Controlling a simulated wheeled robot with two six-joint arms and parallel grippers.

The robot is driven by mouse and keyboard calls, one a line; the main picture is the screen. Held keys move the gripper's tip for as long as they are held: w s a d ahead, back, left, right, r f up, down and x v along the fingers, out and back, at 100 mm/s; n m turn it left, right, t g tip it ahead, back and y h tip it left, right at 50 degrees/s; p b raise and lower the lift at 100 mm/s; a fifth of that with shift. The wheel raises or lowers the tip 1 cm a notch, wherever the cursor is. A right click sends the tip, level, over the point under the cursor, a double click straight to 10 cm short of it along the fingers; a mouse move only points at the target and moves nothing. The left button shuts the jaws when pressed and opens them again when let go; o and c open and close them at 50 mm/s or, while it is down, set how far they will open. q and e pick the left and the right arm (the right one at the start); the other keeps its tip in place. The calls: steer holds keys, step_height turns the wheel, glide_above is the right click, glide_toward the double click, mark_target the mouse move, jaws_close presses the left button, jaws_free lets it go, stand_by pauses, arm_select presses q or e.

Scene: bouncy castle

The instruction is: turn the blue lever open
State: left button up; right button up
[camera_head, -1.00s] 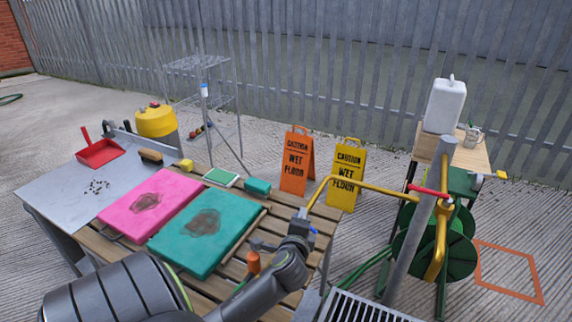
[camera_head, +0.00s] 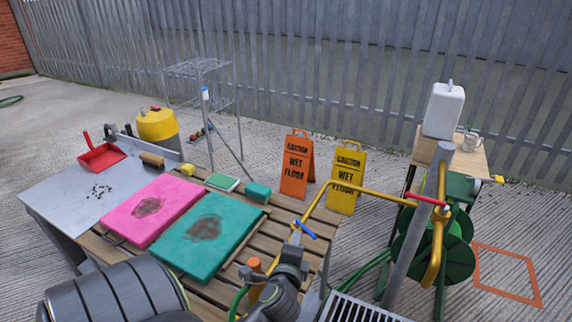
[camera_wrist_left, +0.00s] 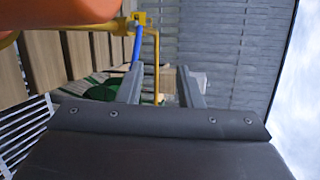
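The blue lever (camera_head: 305,229) sits on the near end of the yellow pipe (camera_head: 350,185), above the slatted table's right end. In the head view it slants down to the right. My left gripper (camera_head: 292,250) is just below and in front of it, pointing up toward it. In the left wrist view the fingers (camera_wrist_left: 161,72) are apart with nothing clearly held between them. There the blue lever (camera_wrist_left: 137,48) shows beyond the left finger, which hides its lower end. Whether they touch, I cannot tell. My right gripper is out of view.
An orange-topped object (camera_head: 255,266) with a green hose stands close left of my gripper. A red lever (camera_head: 426,199) sits at the pipe's far end by a grey post (camera_head: 420,225). Pink (camera_head: 150,208) and teal (camera_head: 208,228) mats lie on the table. A metal grate (camera_head: 360,308) is below right.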

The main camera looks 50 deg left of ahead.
arm_select(q)
steer(key=p+v, duration=0.1)
steer(key=v, duration=0.6)
steer(key=shift+s+f, duration=0.25)
steer(key=shift+s, duration=0.2)
steer(key=shift+a, duration=0.1)
